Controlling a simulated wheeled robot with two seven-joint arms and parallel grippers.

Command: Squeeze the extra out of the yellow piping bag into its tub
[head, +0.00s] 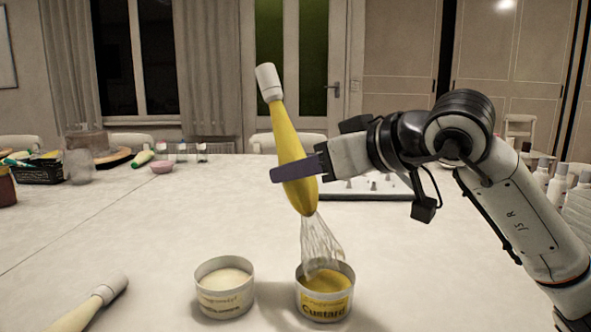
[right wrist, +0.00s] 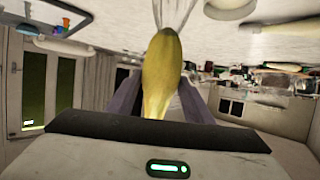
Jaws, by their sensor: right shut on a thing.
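The yellow piping bag (head: 287,135) is held tilted in the air, white-capped end up and leaning left. Its clear, crumpled film end (head: 320,243) hangs down to the mouth of the tub labelled Custard (head: 324,306), which has yellow filling in it. My right gripper (head: 288,172) is shut around the lower yellow part of the bag, above that tub. In the right wrist view the bag (right wrist: 161,75) lies between the dark fingers, with its clear film toward the top edge. My left gripper is not in view.
A second tub (head: 225,299) with pale cream filling stands just left of the Custard tub. Another capped bag (head: 95,302) lies at the front left. A white tray (head: 365,188) lies behind my right gripper. The left middle of the table (head: 140,235) is clear.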

